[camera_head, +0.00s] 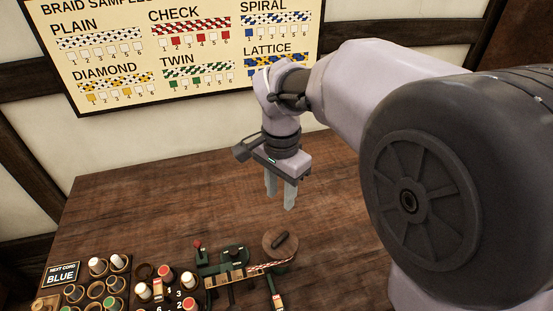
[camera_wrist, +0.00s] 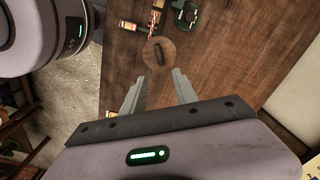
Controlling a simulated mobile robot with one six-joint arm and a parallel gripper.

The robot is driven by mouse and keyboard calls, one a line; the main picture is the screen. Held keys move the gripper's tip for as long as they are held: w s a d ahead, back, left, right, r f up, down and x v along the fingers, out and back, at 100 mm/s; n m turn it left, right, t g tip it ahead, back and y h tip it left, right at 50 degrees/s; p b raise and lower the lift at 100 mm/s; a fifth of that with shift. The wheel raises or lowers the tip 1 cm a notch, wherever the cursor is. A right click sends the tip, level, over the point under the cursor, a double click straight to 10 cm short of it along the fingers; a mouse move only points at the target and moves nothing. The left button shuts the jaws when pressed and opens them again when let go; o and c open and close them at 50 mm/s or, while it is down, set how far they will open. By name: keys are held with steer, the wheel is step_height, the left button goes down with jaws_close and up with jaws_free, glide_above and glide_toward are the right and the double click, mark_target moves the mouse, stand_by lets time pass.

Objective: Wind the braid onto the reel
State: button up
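The reel (camera_head: 272,252) is a round brown disc with a dark crank knob (camera_head: 280,240) on top, near the front of the table. The reel also shows in the wrist view (camera_wrist: 150,58), just beyond my fingertips, with its dark knob (camera_wrist: 158,50) near the middle. My gripper (camera_head: 280,196) is open and empty, pointing down above the table, behind and above the reel. Its two separated fingers also show in the wrist view (camera_wrist: 160,78).
Several bobbins in round holders (camera_head: 116,283) stand at the front left, beside a sign reading NEXT CORD BLUE (camera_head: 61,275). A small capped bottle-like piece (camera_head: 277,301) lies near the reel. A braid sample board (camera_head: 180,50) hangs behind. The back left tabletop (camera_head: 150,205) is clear.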

mark_target(280, 238)
step_height(280, 238, down, 17)
steer(key=b, duration=0.6)
steer(key=shift+s+d, duration=0.1)
steer(key=shift+r, duration=0.1)
steer(key=shift+c, duration=0.2)
jaws_close()
